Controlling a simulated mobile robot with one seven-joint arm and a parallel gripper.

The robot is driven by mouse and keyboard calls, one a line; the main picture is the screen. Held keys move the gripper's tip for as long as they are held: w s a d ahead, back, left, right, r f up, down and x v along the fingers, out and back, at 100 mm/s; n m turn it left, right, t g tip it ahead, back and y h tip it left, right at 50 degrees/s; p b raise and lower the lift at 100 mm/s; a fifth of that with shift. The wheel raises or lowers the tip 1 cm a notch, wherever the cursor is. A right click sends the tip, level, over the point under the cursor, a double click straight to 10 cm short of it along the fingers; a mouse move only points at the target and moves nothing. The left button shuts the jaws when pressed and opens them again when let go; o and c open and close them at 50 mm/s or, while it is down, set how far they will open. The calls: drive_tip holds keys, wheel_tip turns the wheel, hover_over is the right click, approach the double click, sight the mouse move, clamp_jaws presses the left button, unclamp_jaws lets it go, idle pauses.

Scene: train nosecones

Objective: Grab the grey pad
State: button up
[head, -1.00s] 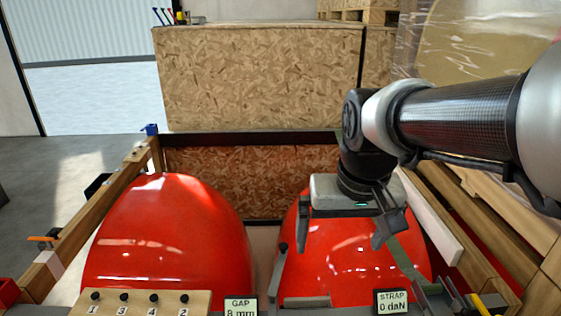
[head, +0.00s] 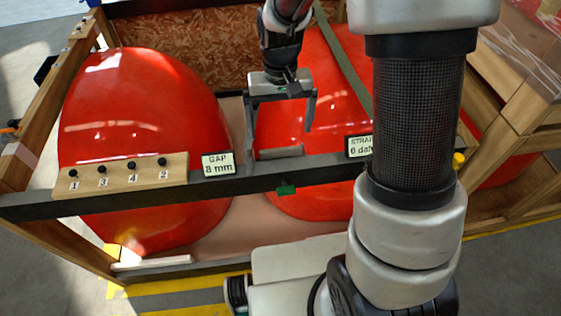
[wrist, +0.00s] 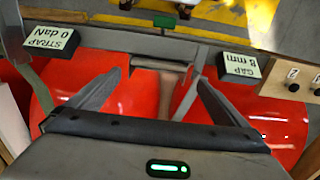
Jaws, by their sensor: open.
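The grey pad (head: 281,153) is a small flat block at the inner side of the dark front rail, in front of the right red nosecone (head: 285,125). In the wrist view the grey pad (wrist: 152,64) lies just beyond the fingertips, between them. My gripper (head: 279,127) is open and empty, its two fingers pointing down above the pad. It also shows in the wrist view (wrist: 160,78), fingers spread wide. I see no contact with the pad. The gap between fingertips and pad is hard to judge.
A second red nosecone (head: 140,120) stands at left. The front rail (head: 255,178) carries a GAP sign (head: 218,163) reading 8 mm and a partly hidden STRAP sign (head: 359,146). A green strap (head: 342,62) crosses the right nosecone. A numbered peg board (head: 122,175) sits left.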

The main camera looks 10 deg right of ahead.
sight(281, 148)
wheel_tip(281, 148, down, 8)
drive_tip(key=shift+s+d+r, duration=0.1)
drive_tip(key=shift+s+r, duration=0.05)
idle(0.3)
drive_tip(key=c, duration=1)
drive_tip(key=shift+o, duration=0.2)
drive_tip(key=shift+r, duration=0.1)
